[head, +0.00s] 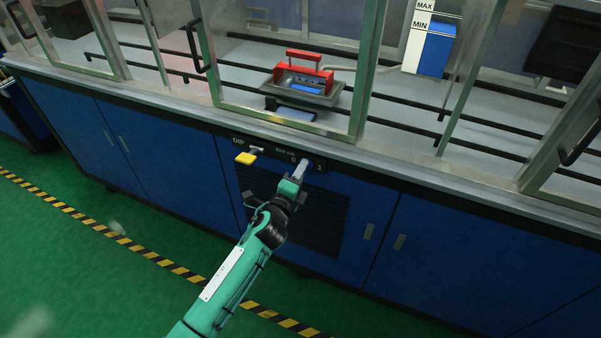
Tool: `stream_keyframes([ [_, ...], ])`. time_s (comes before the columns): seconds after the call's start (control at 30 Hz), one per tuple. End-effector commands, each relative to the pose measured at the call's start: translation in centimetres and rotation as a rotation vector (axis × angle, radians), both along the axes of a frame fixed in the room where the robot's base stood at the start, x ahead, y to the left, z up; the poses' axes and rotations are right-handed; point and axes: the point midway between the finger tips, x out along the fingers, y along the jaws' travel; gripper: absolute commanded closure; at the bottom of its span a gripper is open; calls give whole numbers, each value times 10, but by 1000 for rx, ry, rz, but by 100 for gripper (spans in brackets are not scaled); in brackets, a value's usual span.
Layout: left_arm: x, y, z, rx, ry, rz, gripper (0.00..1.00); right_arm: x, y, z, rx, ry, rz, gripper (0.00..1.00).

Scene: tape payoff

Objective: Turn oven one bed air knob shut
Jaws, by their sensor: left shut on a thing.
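My left gripper (302,166) reaches up to the dark control strip (340,171) on the front of the blue cabinet. It is shut at the bed air knob, beside a label with the marks 0 and 1. My fingers hide most of that knob, so I cannot tell which mark it points at. My right gripper is not in view.
A yellow-ended handle (246,158) sticks out under the DIP label, just left of my gripper. A vent grille (315,222) lies below. Above, behind glass doors, a tray (325,98) holds a red-handled item (303,68). Green floor (110,265) lies open at lower left.

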Motion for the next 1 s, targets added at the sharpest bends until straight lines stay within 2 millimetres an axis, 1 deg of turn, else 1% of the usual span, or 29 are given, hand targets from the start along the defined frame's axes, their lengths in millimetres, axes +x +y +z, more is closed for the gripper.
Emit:
stream_keyframes([
  [0.2, 0, 0, -1, -37, 15, 0, 95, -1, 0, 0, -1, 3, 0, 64],
  [0.63, 0, 0, -1, -43, 19, 0, 95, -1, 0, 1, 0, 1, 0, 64],
  [0.67, 0, 0, -2, -43, 19, 0, 67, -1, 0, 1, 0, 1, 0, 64],
  [0.73, 0, 0, -1, -42, 18, 0, 53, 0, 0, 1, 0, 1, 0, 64],
  [0.77, 0, 0, -1, -43, 17, 0, 51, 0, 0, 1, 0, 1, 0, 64],
  [1.0, 0, 0, -1, -42, 16, 0, 51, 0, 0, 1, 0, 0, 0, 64],
])
